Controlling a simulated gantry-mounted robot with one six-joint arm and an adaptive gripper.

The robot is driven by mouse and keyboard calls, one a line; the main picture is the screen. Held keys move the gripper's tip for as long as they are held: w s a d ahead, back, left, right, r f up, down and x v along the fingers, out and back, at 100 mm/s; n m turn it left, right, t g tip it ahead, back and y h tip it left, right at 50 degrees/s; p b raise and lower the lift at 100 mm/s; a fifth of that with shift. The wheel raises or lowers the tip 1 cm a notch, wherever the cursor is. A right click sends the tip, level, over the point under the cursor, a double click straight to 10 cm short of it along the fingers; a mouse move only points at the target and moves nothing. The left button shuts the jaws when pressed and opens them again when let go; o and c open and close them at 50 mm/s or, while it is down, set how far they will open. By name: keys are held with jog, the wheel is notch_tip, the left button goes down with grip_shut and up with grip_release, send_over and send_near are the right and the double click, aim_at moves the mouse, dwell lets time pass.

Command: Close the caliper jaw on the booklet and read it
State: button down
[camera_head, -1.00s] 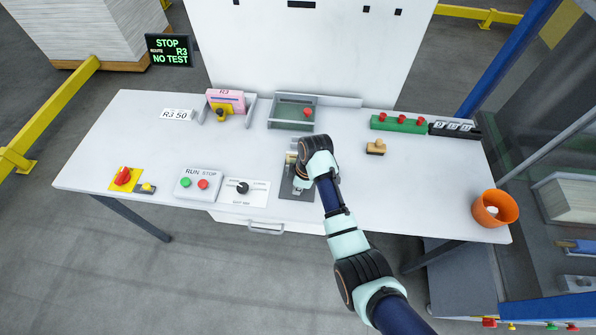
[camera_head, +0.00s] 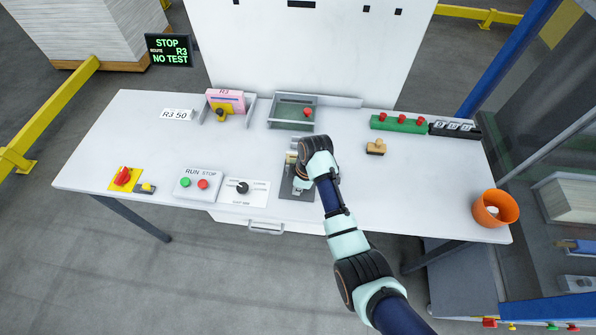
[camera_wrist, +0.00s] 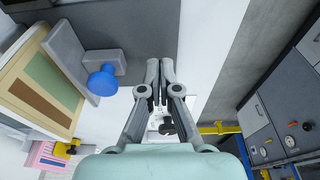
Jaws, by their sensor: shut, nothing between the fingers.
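The caliper is a dark grey base plate (camera_head: 297,192) at the table's front middle, partly hidden under my arm in the head view. In the wrist view its grey jaw block (camera_wrist: 70,55) carries a blue knob (camera_wrist: 102,84). The cream booklet with green and brown panels (camera_wrist: 48,85) lies at the left, close against the jaw's upright face; I cannot tell if they touch. My gripper (camera_wrist: 160,72) is shut and empty, its fingertips to the right of the blue knob and apart from it in the picture. The head view hides the fingertips. No reading is visible.
A green-floored tray (camera_head: 292,117) and a pink booklet holder (camera_head: 226,101) stand behind. The RUN/STOP box (camera_head: 198,183) and a dial panel (camera_head: 243,191) are to the left. A wooden stamp (camera_head: 376,147) and an orange cup (camera_head: 494,208) are to the right.

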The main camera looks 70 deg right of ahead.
jog(key=shift+f+b, duration=0.45)
jog(key=shift+f, duration=0.35)
jog(key=shift+r+p, duration=0.45)
jog(key=shift+p, duration=0.15)
jog(key=shift+w+d+f+b, duration=0.1)
jog(key=shift+w+d+b, duration=0.1)
jog(key=shift+d+b, duration=0.7)
jog(key=shift+w+d+r+b, duration=0.1)
jog(key=shift+w+d+b, duration=0.15)
jog(key=shift+d+b, duration=0.65)
jog(key=shift+w+d+f+b, duration=0.1)
jog(key=shift+w+d+b, duration=0.1)
jog(key=shift+d+b, duration=0.7)
dwell(0.7)
jog(key=shift+a+p, duration=0.1)
jog(key=shift+p, duration=0.25)
dwell(0.4)
jog(key=shift+a+r+p, duration=0.1)
jog(key=shift+r+p, duration=0.1)
jog(key=shift+p, duration=0.1)
jog(key=shift+s+a+f+p, duration=0.1)
jog(key=shift+s+a+p, duration=0.1)
jog(key=shift+a+p, duration=0.5)
jog(key=shift+s+a+f+p, duration=0.1)
jog(key=shift+s+a+p, duration=0.05)
jog(key=shift+a+p, duration=0.5)
jog(key=shift+d, duration=0.1)
